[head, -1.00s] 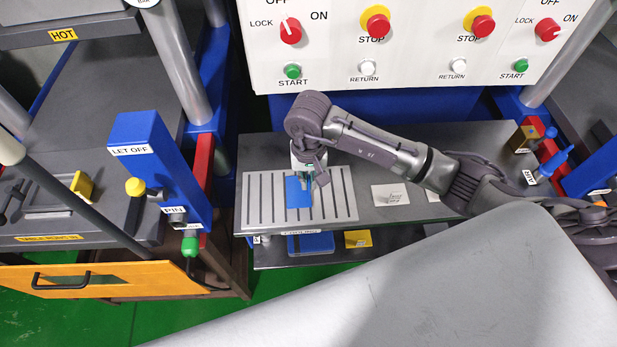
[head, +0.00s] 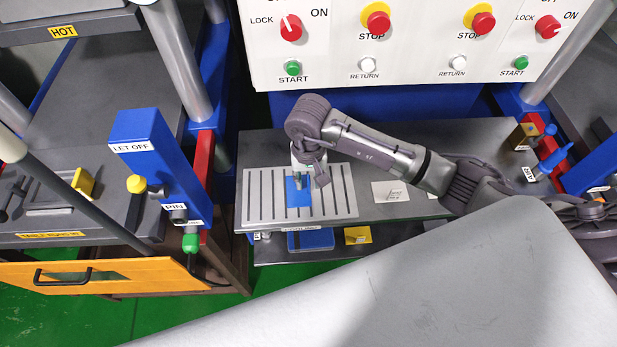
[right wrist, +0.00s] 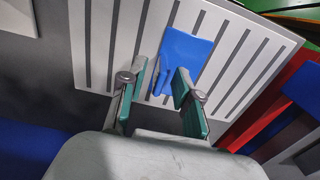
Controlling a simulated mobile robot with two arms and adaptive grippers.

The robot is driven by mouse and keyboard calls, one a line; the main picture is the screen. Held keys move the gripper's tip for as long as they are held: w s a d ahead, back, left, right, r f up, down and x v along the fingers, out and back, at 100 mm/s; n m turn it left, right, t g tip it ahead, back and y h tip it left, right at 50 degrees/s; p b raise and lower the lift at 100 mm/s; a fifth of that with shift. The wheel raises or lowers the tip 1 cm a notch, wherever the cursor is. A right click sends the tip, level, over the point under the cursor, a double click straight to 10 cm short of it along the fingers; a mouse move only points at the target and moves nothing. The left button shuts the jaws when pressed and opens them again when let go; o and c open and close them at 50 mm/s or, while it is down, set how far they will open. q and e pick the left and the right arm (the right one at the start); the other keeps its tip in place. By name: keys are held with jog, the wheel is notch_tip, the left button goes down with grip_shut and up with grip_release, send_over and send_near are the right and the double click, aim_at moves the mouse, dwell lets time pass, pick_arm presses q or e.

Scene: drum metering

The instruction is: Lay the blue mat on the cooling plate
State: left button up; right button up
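The blue mat (head: 298,197) lies on the slatted light-grey cooling plate (head: 346,205), left of its middle. In the right wrist view the mat (right wrist: 188,52) rests across the slots of the plate (right wrist: 107,20), with a narrow raised-looking blue part at its near end. My right gripper (head: 302,183) is over the mat's far part. In the wrist view its two green fingers (right wrist: 160,98) stand apart with nothing clamped between them, and the mat's near end shows between and beyond them. My left gripper is not in view.
The grey bench (head: 430,150) holds a white card (head: 390,192) right of the plate. A blue tray (head: 311,240) and a yellow block (head: 357,235) are on the shelf below. The blue LET OFF post (head: 150,160) stands left; the white control panel (head: 410,40) rises behind.

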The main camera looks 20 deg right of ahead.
aim_at(309, 179)
jog(key=shift+w+r, duration=0.1)
jog(key=shift+r, duration=0.25)
notch_tip(309, 179, up, 12)
jog(key=b, duration=0.3)
jog(key=shift+f, duration=0.25)
